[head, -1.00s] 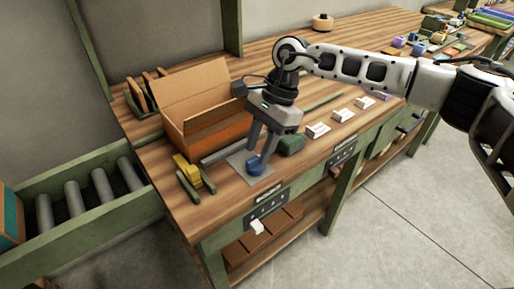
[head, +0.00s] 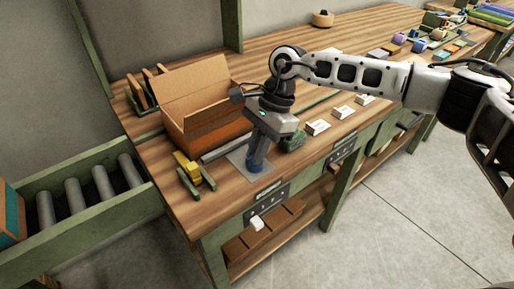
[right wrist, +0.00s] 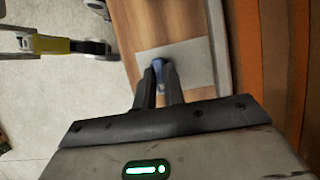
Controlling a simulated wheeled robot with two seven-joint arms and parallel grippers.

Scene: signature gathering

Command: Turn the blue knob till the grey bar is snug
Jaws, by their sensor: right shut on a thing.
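The blue knob (head: 256,167) stands on a grey plate (head: 237,160) near the bench's front edge. My right gripper (head: 257,158) points down at it with the fingers shut on the knob; in the right wrist view the blue knob (right wrist: 159,64) shows between the fingertips, partly covered by them. The grey bar (head: 222,152) lies between the plate and the orange box, beyond the knob. Whether the bar touches anything at its ends is too small to tell. My left gripper does not show in the head view.
An open cardboard box (head: 205,125) stands behind the bar. A yellow block (head: 187,168) with green pieces sits to the left. A dark green lump (head: 292,140) lies right of the gripper, and white blocks (head: 317,127) lie farther right. A switch panel (head: 266,199) is on the front edge.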

